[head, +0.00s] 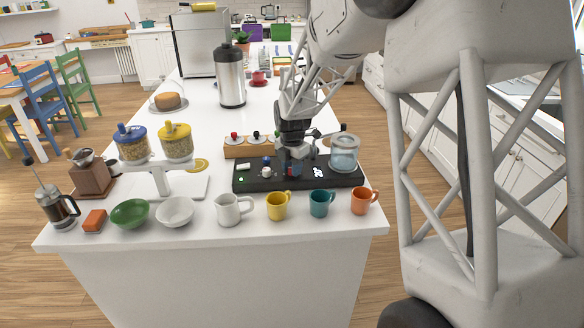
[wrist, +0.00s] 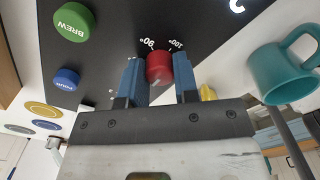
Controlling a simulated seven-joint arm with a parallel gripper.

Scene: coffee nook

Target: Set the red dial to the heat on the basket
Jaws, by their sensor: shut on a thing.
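The red dial (wrist: 160,66) sits on a black panel (wrist: 205,22), between the two blue fingers of my gripper (wrist: 160,78). My gripper is shut on the dial, one finger at each side. White marks reading 90° and 100° are printed on the panel just beyond the dial. Which mark the dial points to, I cannot tell. In the head view my gripper (head: 292,165) reaches down onto the black machine base (head: 242,181) and hides most of the dial. I cannot make out a basket with a heat written on it.
A green BREW button (wrist: 74,22) and a blue POUR button (wrist: 66,79) are beside the dial. A glass jar (head: 345,155) stands at the base's right end. Yellow (head: 277,207), teal (head: 320,204) and orange (head: 363,201) mugs stand in front. A wooden rack (head: 236,148) is behind.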

